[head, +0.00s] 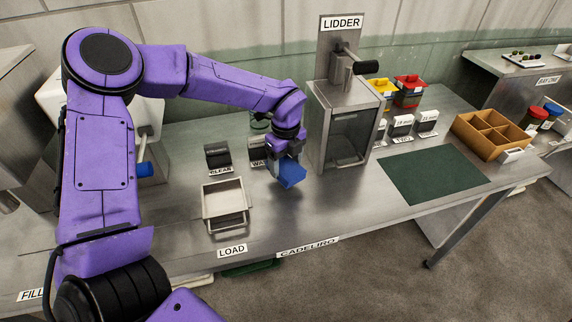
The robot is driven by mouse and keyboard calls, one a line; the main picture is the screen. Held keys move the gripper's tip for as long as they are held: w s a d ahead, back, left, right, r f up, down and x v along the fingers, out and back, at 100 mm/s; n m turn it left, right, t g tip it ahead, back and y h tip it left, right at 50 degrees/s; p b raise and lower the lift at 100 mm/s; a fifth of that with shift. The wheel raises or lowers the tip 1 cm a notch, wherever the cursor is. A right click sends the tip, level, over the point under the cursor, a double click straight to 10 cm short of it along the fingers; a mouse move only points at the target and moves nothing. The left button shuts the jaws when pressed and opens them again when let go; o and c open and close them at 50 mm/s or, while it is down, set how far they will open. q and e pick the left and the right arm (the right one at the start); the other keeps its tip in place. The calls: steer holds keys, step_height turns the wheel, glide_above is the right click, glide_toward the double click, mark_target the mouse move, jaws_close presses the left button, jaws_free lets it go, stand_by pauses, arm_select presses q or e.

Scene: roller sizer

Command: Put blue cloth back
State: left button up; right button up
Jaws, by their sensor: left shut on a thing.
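The blue cloth (291,174) shows as a small folded blue piece just above the steel table, left of the LIDDER machine. My left gripper (287,160) is shut on it and points down. The fingers are partly hidden by the wrist and the cloth. A dark shadow lies on the table under the cloth, and I cannot tell whether the cloth touches the surface. My right gripper is not in view.
The steel LIDDER machine (343,125) stands right of my left gripper. A green mat (432,174) and brown divided box (491,135) lie right. Bare table is in front.

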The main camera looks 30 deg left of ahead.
mark_target(286, 164)
arm_select(q)
steer(key=f, duration=0.1)
steer(key=f+p, duration=0.2)
steer(key=shift+w+a+f, duration=0.2)
steer(key=shift+w, duration=0.05)
steer(key=shift+f, duration=0.25)
steer(key=shift+f+b, duration=0.2)
steer(key=shift+b, duration=0.1)
steer(key=o, duration=0.9)
steer(key=shift+o, duration=0.2)
steer(key=shift+r, duration=0.15)
steer(key=shift+r, duration=0.25)
step_height(286, 164, up, 11)
steer(key=b, duration=0.3)
steer(key=shift+f, duration=0.15)
steer(key=shift+r, duration=0.5)
